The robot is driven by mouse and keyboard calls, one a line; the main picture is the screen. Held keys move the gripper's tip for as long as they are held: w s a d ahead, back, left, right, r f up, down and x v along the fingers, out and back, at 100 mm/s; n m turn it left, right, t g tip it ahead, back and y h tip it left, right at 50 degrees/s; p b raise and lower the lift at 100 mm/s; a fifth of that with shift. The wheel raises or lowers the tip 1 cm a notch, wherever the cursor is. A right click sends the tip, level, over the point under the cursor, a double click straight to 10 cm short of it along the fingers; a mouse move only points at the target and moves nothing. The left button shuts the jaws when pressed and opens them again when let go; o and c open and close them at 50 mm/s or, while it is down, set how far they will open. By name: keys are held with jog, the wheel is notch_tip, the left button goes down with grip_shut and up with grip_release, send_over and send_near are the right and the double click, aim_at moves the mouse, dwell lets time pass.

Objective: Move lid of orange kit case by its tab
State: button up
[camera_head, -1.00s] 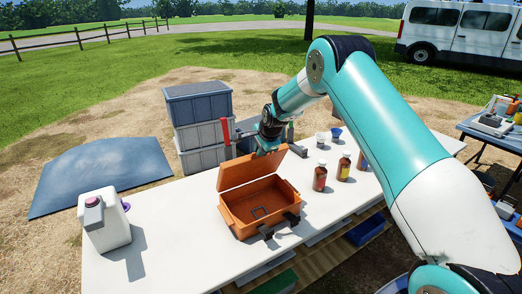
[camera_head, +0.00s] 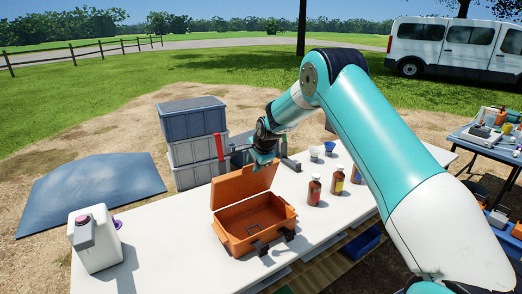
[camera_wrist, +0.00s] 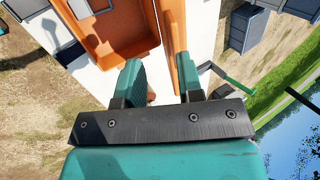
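The orange kit case (camera_head: 240,238) stands on the white table with its hollow facing up. Its lid (camera_head: 232,188) is raised, standing at the case's back edge; the case interior also shows in the wrist view (camera_wrist: 105,40). My gripper (camera_head: 263,166) is at the upper right part of the lid, near its top edge. In the wrist view my gripper (camera_wrist: 160,78) has its two teal fingers apart, with a gap between them. The lid shows edge-on (camera_wrist: 175,35) there, close to the right finger. The tab cannot be made out, and I cannot tell whether a finger touches the lid.
Brown bottles (camera_head: 314,189) and small cups (camera_head: 328,146) stand right of the case. A white jug (camera_head: 95,240) stands at the table's left end. Stacked grey bins (camera_head: 195,130) are behind the table. The table between jug and case is clear.

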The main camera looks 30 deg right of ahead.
jog(key=b+v, duration=0.4)
jog(key=v, duration=1.2)
jog(key=shift+r, duration=0.2)
jog(key=shift+s, duration=0.1)
jog(key=shift+c, duration=0.7)
jog(key=f+b, duration=0.2)
jog(key=shift+a+f+n+t, duration=0.2)
jog(key=shift+f+n+t, duration=0.1)
jog(key=shift+f+n, duration=0.1)
grip_shut()
jog(key=w+a+f+n+t+y+b, duration=0.1)
jog(key=a+f+n+t+y+b, duration=0.2)
jog(key=f+b, duration=0.6)
jog(key=a+f+n+t+y+b, duration=0.2)
jog(key=a+f+t+y+b, duration=0.15)
jog(key=f+b, duration=0.45)
jog(key=s+d+f+m+t+h+b, duration=0.45)
jog(key=d+t+b, duration=0.4)
jog(key=b, duration=0.95)
jog(key=w+a+r+m+t+p, duration=0.1)
jog(key=w+r+p, duration=0.4)
jog(key=w+p, duration=0.7)
jog(key=p, duration=0.6)
jog(key=shift+w+a+r+h, duration=0.15)
jog(key=shift+r+h, duration=0.1)
jog(key=shift+h, duration=0.15)
